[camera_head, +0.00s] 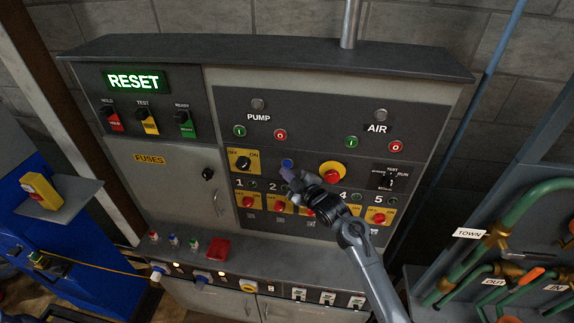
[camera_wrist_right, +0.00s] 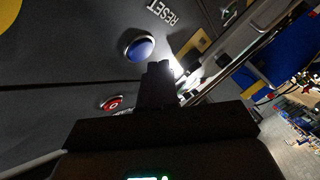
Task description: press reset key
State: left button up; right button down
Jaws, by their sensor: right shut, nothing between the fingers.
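The reset key is a round blue button on the dark control panel. It shows in the head view (camera_head: 287,163) just above my right fingertips, and in the right wrist view (camera_wrist_right: 139,48) beside the word RESET. My right gripper (camera_head: 292,174) is shut and empty. In the wrist view its dark fingertips (camera_wrist_right: 158,68) reach toward the panel, just to the lower right of the blue button. They appear slightly apart from it, but depth is hard to judge. My left gripper is not in view.
A lit green RESET display (camera_head: 137,81) is at the panel's upper left. A yellow OFF/ON switch (camera_head: 243,161) is left of the button, and a red mushroom button on yellow (camera_head: 332,170) is right. A red button (camera_wrist_right: 111,103) shows in the wrist view. Green pipes (camera_head: 520,215) stand at right.

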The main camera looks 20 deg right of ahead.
dwell(0.6)
jog(key=shift+w+d, duration=0.1)
jog(key=shift+w, duration=0.05)
jog(key=shift+w+d, duration=0.15)
jog(key=shift+w, duration=0.1)
dwell(0.4)
jog(key=shift+w+d+b, duration=0.2)
jog(key=shift+w+b, duration=0.1)
jog(key=shift+b, duration=0.2)
jog(key=shift+s, duration=0.1)
dwell(0.4)
jog(key=shift+s+a+p, duration=0.15)
jog(key=shift+p, duration=0.2)
jog(key=shift+s+a+p, duration=0.25)
jog(key=shift+s+p, duration=0.05)
jog(key=shift+s, duration=0.15)
